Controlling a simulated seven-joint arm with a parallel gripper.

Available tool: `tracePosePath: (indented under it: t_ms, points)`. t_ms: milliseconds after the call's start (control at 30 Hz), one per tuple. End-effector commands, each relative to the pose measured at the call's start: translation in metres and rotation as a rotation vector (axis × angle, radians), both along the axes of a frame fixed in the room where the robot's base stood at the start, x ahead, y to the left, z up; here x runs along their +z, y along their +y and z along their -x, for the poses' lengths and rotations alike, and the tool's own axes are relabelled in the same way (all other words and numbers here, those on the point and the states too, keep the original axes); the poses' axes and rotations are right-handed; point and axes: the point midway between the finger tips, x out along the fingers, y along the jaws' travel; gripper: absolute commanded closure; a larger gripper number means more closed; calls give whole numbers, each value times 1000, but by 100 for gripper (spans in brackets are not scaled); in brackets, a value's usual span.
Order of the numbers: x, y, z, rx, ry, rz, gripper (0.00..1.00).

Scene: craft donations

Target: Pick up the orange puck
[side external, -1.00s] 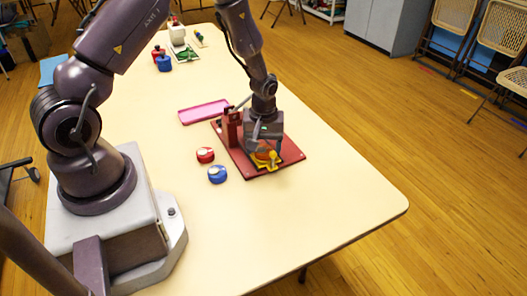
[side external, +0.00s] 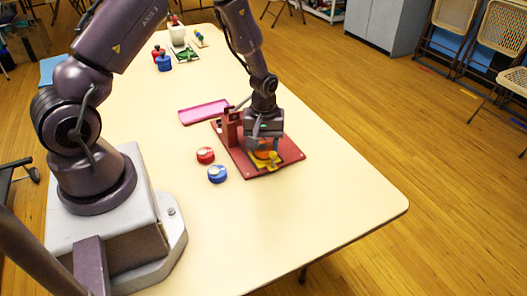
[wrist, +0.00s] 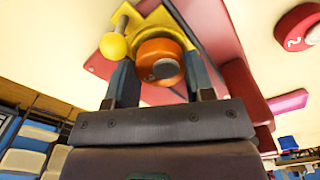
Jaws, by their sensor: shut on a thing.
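The orange puck (wrist: 160,62) is between the two fingers of my gripper (wrist: 160,82) in the wrist view, and the fingers are shut on it. In the side view the puck (side external: 264,154) shows as a small orange patch under my gripper (side external: 264,140). A yellow piece (wrist: 150,25) with a round yellow knob (wrist: 114,46) lies just beyond the puck. In the side view this yellow piece (side external: 272,163) is on the front part of a red board (side external: 287,153). I cannot tell whether the puck touches the yellow piece.
A red puck (side external: 205,155) and a blue puck (side external: 217,174) lie left of the board. A dark red block (side external: 230,128) stands on the board behind my gripper. A pink tray (side external: 204,111) lies behind. The table's front right is clear.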

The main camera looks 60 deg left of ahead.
Motion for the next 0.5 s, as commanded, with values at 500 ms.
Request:
tracePosePath:
  t_ms: [500]
  points:
    - [43, 0, 0, 0, -2, -1, 69]
